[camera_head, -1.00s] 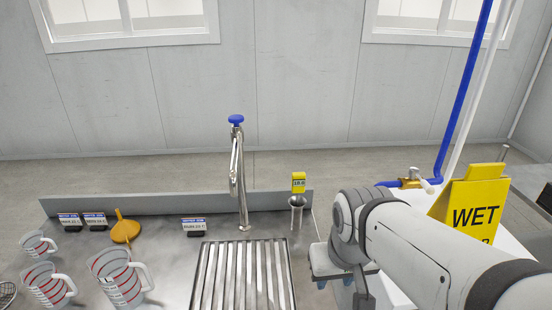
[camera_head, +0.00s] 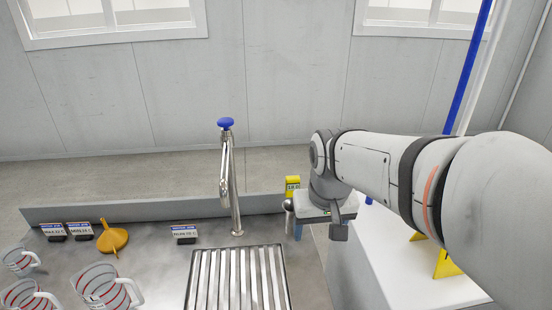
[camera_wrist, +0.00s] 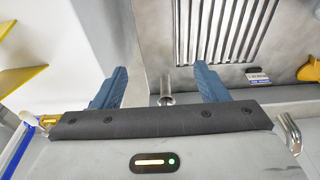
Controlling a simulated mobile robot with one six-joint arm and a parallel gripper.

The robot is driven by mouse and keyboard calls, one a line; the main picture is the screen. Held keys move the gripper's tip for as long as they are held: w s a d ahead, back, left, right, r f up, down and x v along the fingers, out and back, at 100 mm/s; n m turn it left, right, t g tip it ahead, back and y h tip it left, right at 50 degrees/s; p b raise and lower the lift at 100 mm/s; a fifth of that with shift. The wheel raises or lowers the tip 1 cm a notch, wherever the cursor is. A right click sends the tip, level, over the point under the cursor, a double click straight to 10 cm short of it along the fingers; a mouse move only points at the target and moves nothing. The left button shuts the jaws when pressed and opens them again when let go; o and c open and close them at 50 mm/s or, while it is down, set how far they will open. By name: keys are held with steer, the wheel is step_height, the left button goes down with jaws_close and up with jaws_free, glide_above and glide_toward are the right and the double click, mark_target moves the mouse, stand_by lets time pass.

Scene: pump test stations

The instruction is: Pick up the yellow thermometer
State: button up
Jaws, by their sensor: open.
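The yellow thermometer (camera_head: 293,186) has a small display and stands upright in a metal holder (camera_head: 288,205) at the right end of the steel counter. My gripper (camera_head: 298,228) is just to the right of it in the head view, partly hiding the holder. In the wrist view my gripper (camera_wrist: 160,75) is open, its two blue fingers wide apart. The metal holder (camera_wrist: 167,92) shows between the fingers, nearer the gripper body. The thermometer's yellow head cannot be made out in the wrist view. Nothing is held.
A tap (camera_head: 229,180) with a blue knob stands left of the thermometer, behind a slatted drain grate (camera_head: 237,280). Labels, an orange funnel (camera_head: 112,238) and measuring jugs (camera_head: 105,285) are at the left. A white surface (camera_head: 385,265) lies right of the counter, beneath my arm.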

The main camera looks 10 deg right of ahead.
steer(key=w+r+g+p, duration=0.1)
steer(key=w+r+p, duration=0.1)
steer(key=w, duration=1.5)
steer(key=g+p, duration=0.1)
steer(key=p, duration=0.1)
glide_above(293, 177)
step_height(293, 177, down, 6)
steer(key=shift+a+f, duration=0.1)
steer(key=shift+w+f, duration=0.1)
steer(key=shift+f, duration=0.15)
steer(key=f, duration=0.3)
steer(key=f+p, duration=0.1)
steer(key=f, duration=0.3)
steer(key=shift+s+f, duration=0.2)
steer(key=shift+f, duration=0.05)
steer(key=shift+c, duration=0.5)
steer(key=c, duration=1)
steer(key=shift+r, duration=0.1)
